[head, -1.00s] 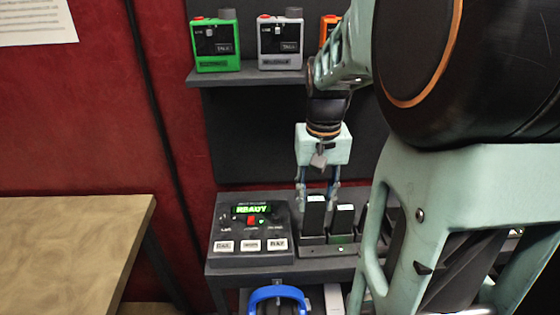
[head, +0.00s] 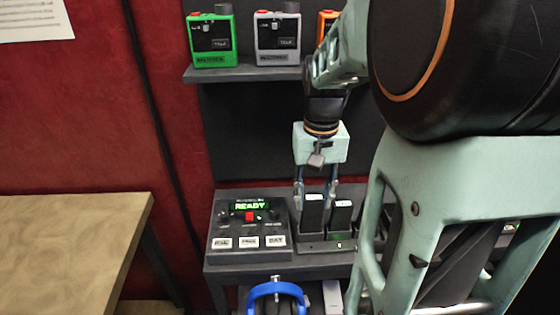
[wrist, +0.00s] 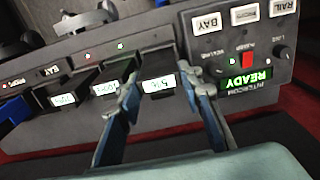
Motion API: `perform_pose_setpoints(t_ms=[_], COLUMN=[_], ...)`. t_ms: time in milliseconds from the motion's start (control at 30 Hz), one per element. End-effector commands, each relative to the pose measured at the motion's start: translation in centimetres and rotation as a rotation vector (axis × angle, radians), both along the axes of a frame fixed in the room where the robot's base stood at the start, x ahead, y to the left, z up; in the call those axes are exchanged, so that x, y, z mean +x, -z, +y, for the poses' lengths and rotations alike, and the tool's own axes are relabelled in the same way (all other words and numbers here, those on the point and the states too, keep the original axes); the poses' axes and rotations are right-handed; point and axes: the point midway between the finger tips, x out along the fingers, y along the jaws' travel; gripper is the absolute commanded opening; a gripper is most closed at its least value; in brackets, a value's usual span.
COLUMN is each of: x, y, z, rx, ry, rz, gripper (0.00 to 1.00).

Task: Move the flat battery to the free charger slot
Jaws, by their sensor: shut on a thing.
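A dark flat battery (head: 312,212) stands upright at the left end of the charger (head: 318,246). My gripper (head: 316,190) comes down from above and is shut on it, one finger on each side. In the wrist view the fingers (wrist: 160,92) close around the same battery (wrist: 158,84), whose small lit display seems to read about 5%. I cannot tell whether its foot is clear of the slot. A second battery (head: 340,213) stands just right of it. The wrist view shows further batteries (wrist: 106,87) with lit displays in the row; my arm hides the charger's right part in the head view.
A console (head: 248,228) with a green READY display and white buttons adjoins the charger on the left. A shelf (head: 250,73) with green, grey and orange radios hangs above. Blue headphones (head: 276,290) sit below. A wooden table (head: 70,240) stands at left.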

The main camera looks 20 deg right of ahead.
Motion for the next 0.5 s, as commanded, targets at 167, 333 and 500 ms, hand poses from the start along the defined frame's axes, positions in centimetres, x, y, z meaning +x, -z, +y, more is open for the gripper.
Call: perform_pose_setpoints(t_ms=[167,333,500], x=[0.01,0.02,0.01], y=[-0.02,0.02,0.36], z=[0.00,-0.01,0.00], rx=[0.000,0.000,0.000], ry=[0.000,0.000,0.000], rz=[0.000,-0.001,0.000], gripper=[0.00,0.00,0.00])
